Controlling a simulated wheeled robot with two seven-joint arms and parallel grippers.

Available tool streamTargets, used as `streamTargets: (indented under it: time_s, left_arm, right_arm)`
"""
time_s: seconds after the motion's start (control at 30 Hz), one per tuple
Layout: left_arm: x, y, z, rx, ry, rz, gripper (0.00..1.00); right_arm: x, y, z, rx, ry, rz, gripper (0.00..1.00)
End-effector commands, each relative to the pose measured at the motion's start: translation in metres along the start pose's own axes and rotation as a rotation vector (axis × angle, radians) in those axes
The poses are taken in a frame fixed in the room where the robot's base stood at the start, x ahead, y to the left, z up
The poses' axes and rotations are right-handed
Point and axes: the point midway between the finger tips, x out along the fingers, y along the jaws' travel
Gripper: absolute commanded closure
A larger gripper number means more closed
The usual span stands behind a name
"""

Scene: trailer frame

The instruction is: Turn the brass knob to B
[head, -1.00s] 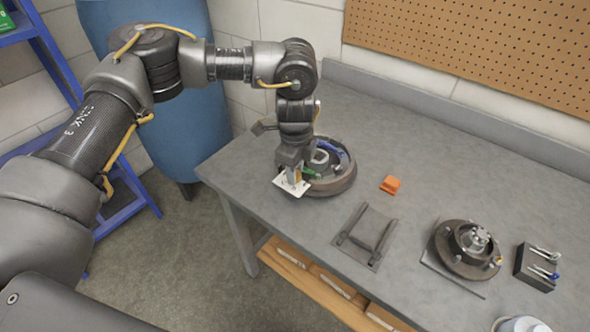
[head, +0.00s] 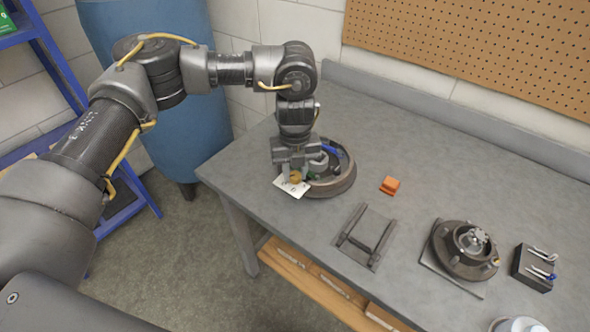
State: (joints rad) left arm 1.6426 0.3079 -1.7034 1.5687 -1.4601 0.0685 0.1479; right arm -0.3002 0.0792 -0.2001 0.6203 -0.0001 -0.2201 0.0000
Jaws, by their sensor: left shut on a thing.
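The brass knob (head: 296,178) shows as a small gold spot over a white card-like plate (head: 286,188) with dark marks, at the front left of a round dark tray-like fixture (head: 343,184). My left gripper (head: 294,172) points down from above and is shut on the knob. The gripper hides part of the knob, and the marks on the plate are too small to read, so I cannot tell which letter the knob points at. My right gripper is not in view.
The fixture stands on a grey bench (head: 400,130) near its left end. An orange block (head: 390,185), a dark metal frame (head: 366,237), a round flanged hub (head: 468,248) and a black holder (head: 535,268) with small tools lie to the right. A pegboard (head: 480,45) hangs behind.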

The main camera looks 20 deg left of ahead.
Motion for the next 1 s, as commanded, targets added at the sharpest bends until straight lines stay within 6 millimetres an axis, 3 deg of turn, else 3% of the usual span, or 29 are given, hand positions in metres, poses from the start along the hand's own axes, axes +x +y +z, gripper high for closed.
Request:
streamTargets:
  time_s: [0.6, 1.0]
  left_arm:
    - [0.0001, -0.0007, -0.0002, 0.583, 0.000, -0.002, 0.94]
    - [0.0001, -0.0005, -0.0001, 0.873, -0.001, -0.001, 0.94]
  right_arm:
    - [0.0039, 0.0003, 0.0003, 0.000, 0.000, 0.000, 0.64]
    - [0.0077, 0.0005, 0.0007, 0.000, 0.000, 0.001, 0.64]
